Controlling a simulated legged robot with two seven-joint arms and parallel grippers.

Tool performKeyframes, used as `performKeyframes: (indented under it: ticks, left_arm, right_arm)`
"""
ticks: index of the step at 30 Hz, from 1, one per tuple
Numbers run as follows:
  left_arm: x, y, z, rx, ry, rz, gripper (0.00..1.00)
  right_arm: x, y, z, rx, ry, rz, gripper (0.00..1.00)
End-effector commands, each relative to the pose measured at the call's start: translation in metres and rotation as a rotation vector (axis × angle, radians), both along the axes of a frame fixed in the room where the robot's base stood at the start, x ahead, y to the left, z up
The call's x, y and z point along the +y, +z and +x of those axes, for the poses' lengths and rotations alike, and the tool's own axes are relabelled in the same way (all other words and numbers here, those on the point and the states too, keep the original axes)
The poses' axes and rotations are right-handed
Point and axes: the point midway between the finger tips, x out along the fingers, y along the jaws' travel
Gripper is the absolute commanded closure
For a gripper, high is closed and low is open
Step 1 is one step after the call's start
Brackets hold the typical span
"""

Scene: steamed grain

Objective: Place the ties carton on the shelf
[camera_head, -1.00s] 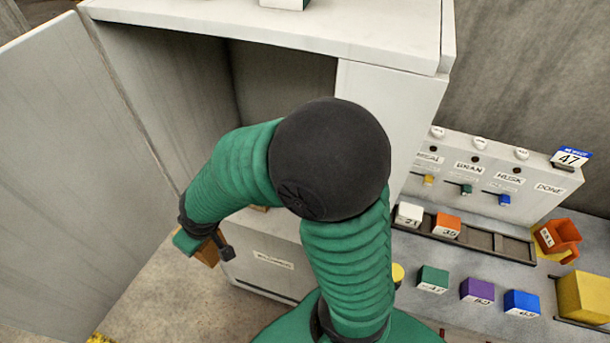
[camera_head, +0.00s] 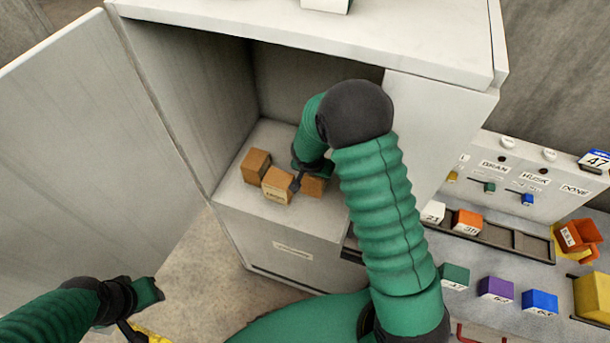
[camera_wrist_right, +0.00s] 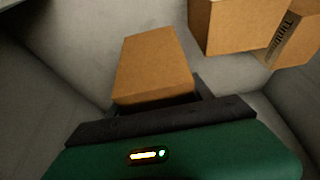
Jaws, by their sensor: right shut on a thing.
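In the right wrist view the held carton (camera_wrist_right: 153,62) sits straight ahead of the gripper. My left gripper (camera_head: 140,305) is low at the left, outside the cabinet; its jaw opening is unclear.
The cabinet door (camera_head: 95,170) stands open at left. A bench at right holds coloured blocks, including a purple one (camera_head: 488,288).

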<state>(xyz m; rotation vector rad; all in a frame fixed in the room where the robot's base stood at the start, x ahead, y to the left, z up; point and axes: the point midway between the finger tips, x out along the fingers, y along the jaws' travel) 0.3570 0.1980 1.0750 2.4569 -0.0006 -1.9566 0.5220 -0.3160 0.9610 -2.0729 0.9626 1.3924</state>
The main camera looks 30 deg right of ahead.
Motion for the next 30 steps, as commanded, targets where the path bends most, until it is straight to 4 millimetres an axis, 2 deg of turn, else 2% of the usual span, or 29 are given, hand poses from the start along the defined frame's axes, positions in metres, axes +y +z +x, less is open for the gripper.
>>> performKeyframes:
  ticks: [1,10,17,18,23,30]
  left_arm:
    - [0.0,-0.003,0.0,0.0,0.0,0.0,0.67]
    - [0.0,-0.01,0.0,0.0,0.0,0.0,0.67]
    - [0.0,-0.01,0.0,0.0,0.0,0.0,0.67]
    - [0.0,-0.01,0.0,0.0,-0.001,0.0,0.67]
    - [0.0,-0.01,0.0,0.0,0.0,0.0,0.67]
    - [0.0,-0.01,0.0,0.0,0.0,0.0,0.67]
  right_arm:
    - [0.0,-0.014,-0.001,0.003,0.003,-0.001,0.97]
    - [-0.003,-0.066,0.0,0.002,0.002,0.001,0.97]
    - [-0.002,-0.071,0.0,-0.001,-0.001,0.004,0.98]
    - [-0.001,-0.071,0.0,0.0,0.0,0.004,0.39]
    - [-0.001,-0.071,0.0,0.0,0.0,0.003,0.19]
    - [-0.001,-0.071,0.0,-0.001,0.0,0.004,0.19]
